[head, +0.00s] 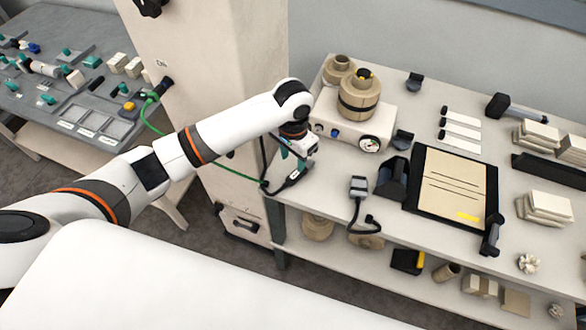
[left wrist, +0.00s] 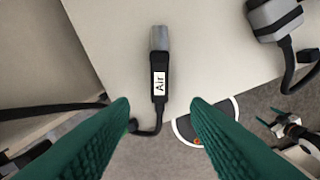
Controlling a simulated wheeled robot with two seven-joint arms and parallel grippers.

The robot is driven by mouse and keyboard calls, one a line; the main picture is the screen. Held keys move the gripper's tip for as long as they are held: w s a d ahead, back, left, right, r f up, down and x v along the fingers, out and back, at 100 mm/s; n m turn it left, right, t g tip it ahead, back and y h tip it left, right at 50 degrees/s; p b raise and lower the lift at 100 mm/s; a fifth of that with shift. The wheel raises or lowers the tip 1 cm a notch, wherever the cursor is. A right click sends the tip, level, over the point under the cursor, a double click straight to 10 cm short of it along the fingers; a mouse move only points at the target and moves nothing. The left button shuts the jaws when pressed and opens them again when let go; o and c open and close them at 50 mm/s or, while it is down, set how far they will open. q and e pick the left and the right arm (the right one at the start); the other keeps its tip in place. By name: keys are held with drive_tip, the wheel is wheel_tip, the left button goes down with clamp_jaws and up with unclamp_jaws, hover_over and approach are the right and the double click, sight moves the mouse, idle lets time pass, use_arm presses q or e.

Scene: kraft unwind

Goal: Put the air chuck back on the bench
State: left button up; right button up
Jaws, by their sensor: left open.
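The air chuck (left wrist: 159,75) is a black handle with a grey tip and a white "Air" label. In the left wrist view it lies on the bench top (left wrist: 205,50) near the corner, its tip inward and its hose end at the front edge. In the head view it shows as a dark piece (head: 291,180) at the bench's left corner, with the green hose (head: 238,172) running to the column. My left gripper (head: 293,158) is open just above it. Its green fingers (left wrist: 160,118) are apart, with nothing between the tips.
A grey-headed tool with a black cable (head: 358,187) lies to the right on the bench. A lower shelf (head: 340,255) holds rolls and boxes.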

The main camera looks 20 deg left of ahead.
use_arm(q)
drive_tip(key=shift+r, duration=2)
